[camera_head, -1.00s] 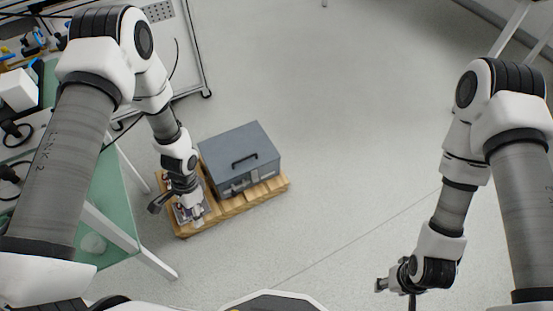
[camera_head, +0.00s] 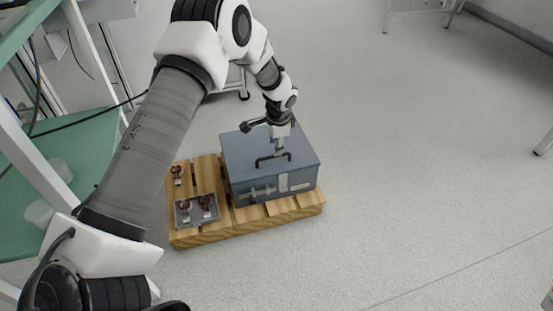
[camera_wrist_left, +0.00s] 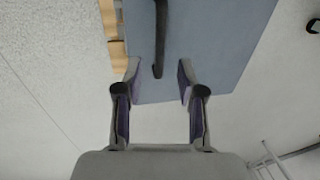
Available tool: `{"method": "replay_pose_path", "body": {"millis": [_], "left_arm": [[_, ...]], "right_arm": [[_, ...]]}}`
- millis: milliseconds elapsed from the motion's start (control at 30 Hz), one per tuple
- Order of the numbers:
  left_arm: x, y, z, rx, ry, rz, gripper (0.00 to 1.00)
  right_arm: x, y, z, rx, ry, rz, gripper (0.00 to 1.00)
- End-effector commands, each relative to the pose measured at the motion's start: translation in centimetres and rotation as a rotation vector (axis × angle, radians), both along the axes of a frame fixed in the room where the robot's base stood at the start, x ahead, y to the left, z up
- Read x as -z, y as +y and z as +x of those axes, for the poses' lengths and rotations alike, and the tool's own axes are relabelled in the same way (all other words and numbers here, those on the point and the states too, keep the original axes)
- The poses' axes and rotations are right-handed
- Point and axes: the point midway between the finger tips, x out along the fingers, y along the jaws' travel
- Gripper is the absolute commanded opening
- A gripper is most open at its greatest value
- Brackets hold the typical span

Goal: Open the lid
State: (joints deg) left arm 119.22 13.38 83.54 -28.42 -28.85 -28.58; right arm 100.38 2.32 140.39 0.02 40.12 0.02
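A grey-blue box with a closed lid (camera_head: 240,150) stands on a wooden pallet. A dark bar handle (camera_head: 273,160) is on top of the lid. My left gripper (camera_head: 279,150) is above the lid, right at the handle. In the left wrist view the gripper (camera_wrist_left: 158,85) is open, and the dark handle (camera_wrist_left: 160,40) runs between and beyond its fingertips without visible contact. The lid surface (camera_wrist_left: 205,40) fills the upper middle of that view. My right gripper is out of view.
The wooden pallet (camera_head: 240,220) also carries a grey tray (camera_head: 182,219) with small reddish-copper parts and another such part (camera_head: 177,172) behind it. A green-topped table (camera_head: 85,150) stands at the left. The floor right of the pallet is clear.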

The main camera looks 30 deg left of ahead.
Motion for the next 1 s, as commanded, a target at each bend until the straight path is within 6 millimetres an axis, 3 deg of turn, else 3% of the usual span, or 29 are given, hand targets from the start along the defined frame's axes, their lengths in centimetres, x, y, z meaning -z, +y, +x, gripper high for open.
{"method": "replay_pose_path", "body": {"millis": [33,100,233,467,500,600,1000], "left_arm": [[1.8,0.2,0.1,0.0,0.001,0.0,0.39],[3.2,0.4,0.3,0.0,0.001,0.0,0.39],[4.7,0.6,0.5,-0.001,0.001,-0.001,0.39],[4.7,0.7,0.6,-0.001,-0.001,-0.001,0.39],[4.7,0.7,0.6,0.0,-0.001,-0.001,0.35],[4.7,0.7,0.6,0.0,0.001,-0.001,0.0],[4.1,0.7,0.5,-0.001,0.011,-0.013,0.0]], "right_arm": [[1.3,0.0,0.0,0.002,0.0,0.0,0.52],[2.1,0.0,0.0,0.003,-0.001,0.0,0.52],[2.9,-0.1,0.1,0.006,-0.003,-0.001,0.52],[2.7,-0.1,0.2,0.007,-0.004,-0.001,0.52],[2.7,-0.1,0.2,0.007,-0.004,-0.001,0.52],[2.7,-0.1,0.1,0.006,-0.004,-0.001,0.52],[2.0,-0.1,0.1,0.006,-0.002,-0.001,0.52]]}}
